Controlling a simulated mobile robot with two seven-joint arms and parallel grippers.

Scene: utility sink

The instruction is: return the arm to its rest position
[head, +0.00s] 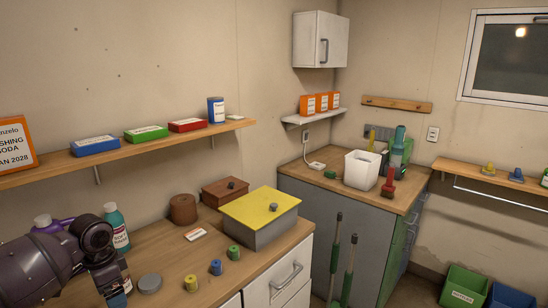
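My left arm comes in at the lower left, dark and bulky, over the wooden counter (165,262). Its gripper (113,288) points down near the counter's front left part, to the left of a grey round lid (150,284). The fingertips are small and partly cut by the bottom edge, so I cannot tell whether they are open or shut, or whether they hold anything. My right gripper is not in view.
A teal bottle (117,228) and a purple bottle (48,226) stand close behind my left arm. Several small spools, one blue (216,267), and a yellow-lidded box (262,214) stand to the right. A wooden shelf (160,140) runs above the counter.

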